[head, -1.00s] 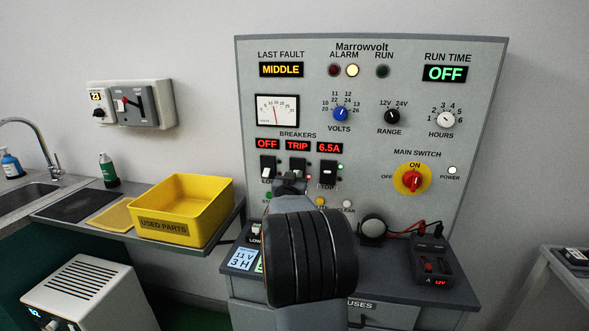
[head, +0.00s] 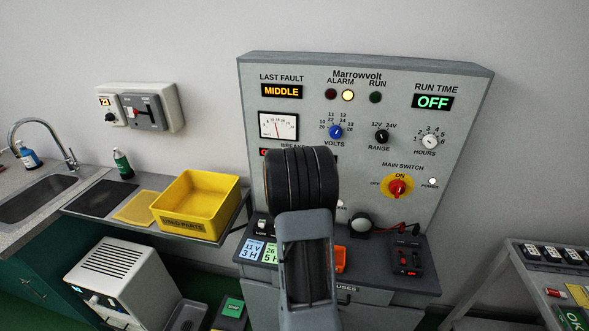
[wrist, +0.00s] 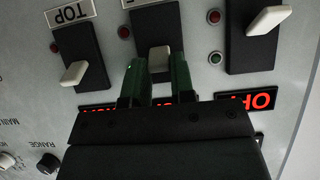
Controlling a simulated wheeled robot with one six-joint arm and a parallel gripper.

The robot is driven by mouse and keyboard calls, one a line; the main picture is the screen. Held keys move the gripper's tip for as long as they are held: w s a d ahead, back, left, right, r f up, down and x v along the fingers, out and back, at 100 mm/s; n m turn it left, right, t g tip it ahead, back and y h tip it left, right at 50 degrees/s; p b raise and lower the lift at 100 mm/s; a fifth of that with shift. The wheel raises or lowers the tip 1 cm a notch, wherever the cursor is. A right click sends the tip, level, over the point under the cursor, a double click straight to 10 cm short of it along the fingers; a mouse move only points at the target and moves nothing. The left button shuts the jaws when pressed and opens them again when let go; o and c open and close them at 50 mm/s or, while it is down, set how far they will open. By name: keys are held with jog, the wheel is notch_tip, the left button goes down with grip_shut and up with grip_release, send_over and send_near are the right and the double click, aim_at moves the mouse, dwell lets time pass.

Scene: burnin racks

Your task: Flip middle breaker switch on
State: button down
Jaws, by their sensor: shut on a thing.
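The middle breaker switch (wrist: 159,58) shows in the wrist view, upside down, as a white lever on a black plate. My gripper (wrist: 157,66) has its two green fingers on either side of this lever and is shut on it. Whether the lever is up or down is hard to tell. The red display by the middle breaker is mostly hidden behind my gripper. In the head view my arm hides the breakers and gripper. The last-fault display (head: 282,92) reads MIDDLE.
Neighbouring breaker levers stand close by: one marked TOP (wrist: 74,73) and one beside an OFF display (wrist: 267,20). The panel (head: 455,150) also carries knobs and a red main switch (head: 397,187). A yellow bin (head: 197,202) stands left.

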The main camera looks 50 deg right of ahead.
jog(key=shift+y+p, duration=0.3)
jog(key=shift+p, duration=0.1)
jog(key=c, duration=1)
grip_release()
jog(key=shift+o, duration=0.2)
jog(key=shift+r, duration=0.1)
jog(key=v, duration=1.3)
jog(key=shift+a+r, duration=0.25)
jog(key=shift+a, duration=0.05)
